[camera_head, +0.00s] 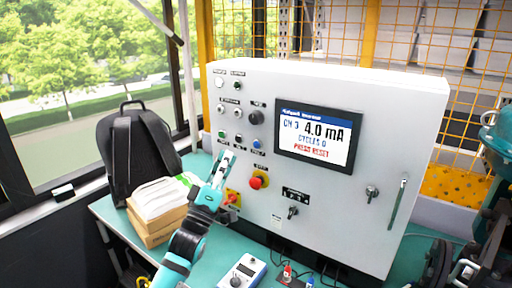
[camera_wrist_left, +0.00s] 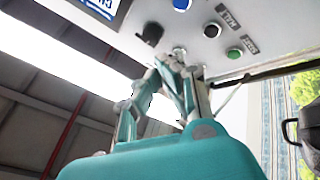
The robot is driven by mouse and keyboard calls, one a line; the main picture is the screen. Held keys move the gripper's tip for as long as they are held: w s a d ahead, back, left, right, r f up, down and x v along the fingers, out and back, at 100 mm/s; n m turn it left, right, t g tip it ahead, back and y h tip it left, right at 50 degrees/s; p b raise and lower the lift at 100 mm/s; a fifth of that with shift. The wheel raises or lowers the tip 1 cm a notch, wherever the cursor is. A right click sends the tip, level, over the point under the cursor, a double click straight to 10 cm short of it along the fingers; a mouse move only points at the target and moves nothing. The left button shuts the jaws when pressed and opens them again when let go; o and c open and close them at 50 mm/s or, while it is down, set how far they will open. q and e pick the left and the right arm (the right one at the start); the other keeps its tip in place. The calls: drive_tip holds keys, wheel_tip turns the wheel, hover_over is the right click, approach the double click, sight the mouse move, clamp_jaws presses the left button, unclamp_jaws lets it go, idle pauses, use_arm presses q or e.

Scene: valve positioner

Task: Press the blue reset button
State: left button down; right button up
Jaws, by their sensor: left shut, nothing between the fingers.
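The blue reset button (camera_head: 257,143) is at the right end of the lower button row on the white control box, below a black knob (camera_head: 255,118). It also shows at the top of the left wrist view (camera_wrist_left: 182,4). My left gripper (camera_head: 228,154) is shut and empty, its tips pointing up at the panel, left of and slightly below the blue button in the head view. In the left wrist view the fingers (camera_wrist_left: 178,58) overlap a silver switch; contact with the panel cannot be told. Part of my right arm (camera_head: 495,140) is at the right edge; its gripper's jaws are unclear.
The screen (camera_head: 318,133) reads "CH 3 4.0 mA", "CYCLES 0", "PRESS RESET". A green button (camera_head: 221,134) shares the row. A backpack (camera_head: 135,150) and boxes (camera_head: 150,222) stand left; a handheld meter (camera_head: 243,272) lies in front.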

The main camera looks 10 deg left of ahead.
sight(257, 144)
use_arm(q)
drive_tip(key=w+d+b, duration=0.1)
drive_tip(key=w, duration=0.1)
drive_tip(key=w+b, duration=0.1)
drive_tip(key=w, duration=0.1)
drive_tip(key=w+d+b, duration=0.1)
drive_tip(key=w, duration=0.2)
drive_tip(key=shift+w+d, duration=0.1)
drive_tip(key=shift+d, duration=0.2)
idle(0.3)
drive_tip(key=shift+w, duration=0.1)
idle(0.8)
drive_tip(key=shift+w+d, duration=0.15)
drive_tip(key=shift+w, duration=0.15)
